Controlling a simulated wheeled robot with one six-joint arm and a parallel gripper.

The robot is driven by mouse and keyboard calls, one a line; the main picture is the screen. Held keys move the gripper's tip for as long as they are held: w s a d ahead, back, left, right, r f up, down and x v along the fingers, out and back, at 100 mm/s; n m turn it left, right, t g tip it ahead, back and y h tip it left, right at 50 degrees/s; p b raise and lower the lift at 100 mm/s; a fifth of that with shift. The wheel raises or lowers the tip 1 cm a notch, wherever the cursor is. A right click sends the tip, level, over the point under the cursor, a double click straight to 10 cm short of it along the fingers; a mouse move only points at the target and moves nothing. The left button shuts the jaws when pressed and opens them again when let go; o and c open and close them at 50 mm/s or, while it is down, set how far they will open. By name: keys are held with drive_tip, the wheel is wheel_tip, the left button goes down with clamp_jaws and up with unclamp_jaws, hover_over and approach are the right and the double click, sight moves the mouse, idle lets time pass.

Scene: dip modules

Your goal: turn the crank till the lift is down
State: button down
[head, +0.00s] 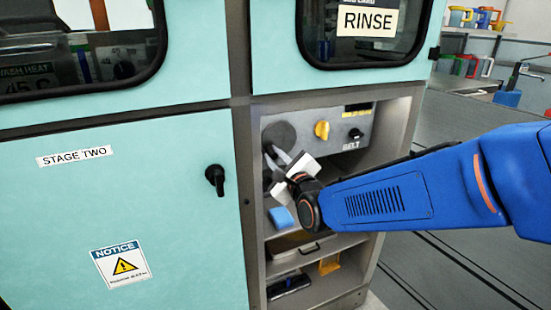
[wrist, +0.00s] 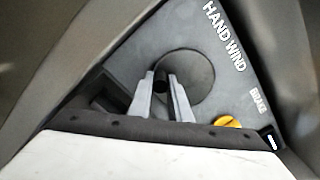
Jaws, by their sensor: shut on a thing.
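The crank is a round grey disc (head: 279,136) at the left of a grey panel in an open bay. In the wrist view the disc (wrist: 186,75) sits beside the words HAND WIND, with a dark handle (wrist: 160,77) standing out near its left edge. My gripper (head: 277,157) reaches in from the right, its pale fingers at the disc's lower edge. In the wrist view my gripper (wrist: 161,86) has one finger on each side of the dark handle and is shut on it. I cannot make out the lift in either view.
Right of the disc are a yellow knob (head: 321,130) and a small black switch (head: 356,134); the wrist view shows a BRAKE label. Shelves below hold a blue block (head: 281,218) and a yellow piece (head: 329,266). A closed teal door (head: 120,205) stands left of the bay.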

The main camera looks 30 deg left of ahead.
idle(0.4)
drive_tip(key=c, duration=1.6)
unclamp_jaws()
drive_tip(key=shift+c, duration=0.2)
drive_tip(key=shift+s, duration=0.1)
drive_tip(key=v, duration=1.7)
drive_tip(key=shift+d, duration=0.2)
